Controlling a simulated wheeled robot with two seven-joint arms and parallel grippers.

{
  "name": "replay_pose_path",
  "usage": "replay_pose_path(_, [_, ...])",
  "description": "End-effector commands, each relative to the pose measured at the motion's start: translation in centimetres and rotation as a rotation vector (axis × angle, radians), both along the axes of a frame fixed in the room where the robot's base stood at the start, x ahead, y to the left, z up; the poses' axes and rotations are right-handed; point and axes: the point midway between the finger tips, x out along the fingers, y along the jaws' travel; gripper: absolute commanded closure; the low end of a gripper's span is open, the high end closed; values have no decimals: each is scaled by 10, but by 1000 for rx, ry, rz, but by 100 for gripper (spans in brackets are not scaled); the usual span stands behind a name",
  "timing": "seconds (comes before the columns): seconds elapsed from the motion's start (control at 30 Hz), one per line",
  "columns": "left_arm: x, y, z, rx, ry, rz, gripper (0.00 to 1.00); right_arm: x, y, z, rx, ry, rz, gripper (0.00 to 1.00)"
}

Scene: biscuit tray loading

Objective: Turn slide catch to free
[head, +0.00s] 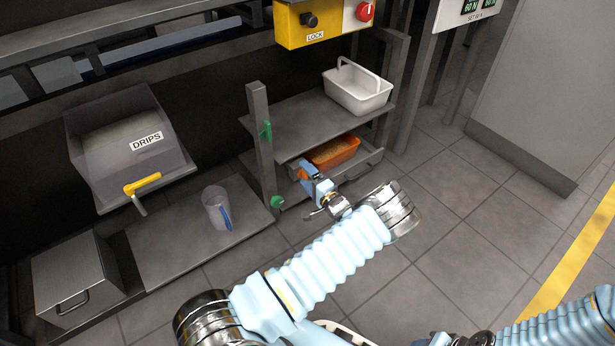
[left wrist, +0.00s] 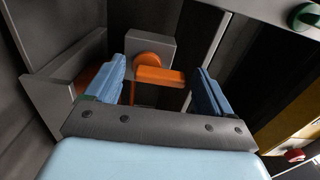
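The slide catch (left wrist: 160,76) is an orange lever on a round orange hub, mounted on a grey block. In the left wrist view the lever points right, roughly level in the picture. My left gripper (left wrist: 158,82) is open, with one blue finger on each side of the lever; I cannot tell whether either finger touches it. In the head view my left gripper (head: 303,168) is at the front of the low slide shelf (head: 358,170), and it mostly hides the catch. My right gripper is out of view.
An orange tray (head: 335,150) sits on the slide shelf. A white basket (head: 358,88) stands on the shelf above. A grey post (head: 261,150) with green knobs rises just left of my gripper. A clear jug (head: 216,208) stands farther left. The floor at right is clear.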

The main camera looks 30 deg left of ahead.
Motion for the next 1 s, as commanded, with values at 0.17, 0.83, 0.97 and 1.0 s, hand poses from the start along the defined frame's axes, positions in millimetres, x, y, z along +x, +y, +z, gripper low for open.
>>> replay_pose_path(0.17, [0,0,1,1,0,-1,14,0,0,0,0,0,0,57])
replay_pose_path(0.83, [-40,-100,1,0,0,-4,14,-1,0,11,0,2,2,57])
replay_pose_path(0.97, [-48,-118,0,0,1,-3,14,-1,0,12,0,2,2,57])
replay_pose_path(1.0, [-50,-121,0,0,1,-2,14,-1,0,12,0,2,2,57])
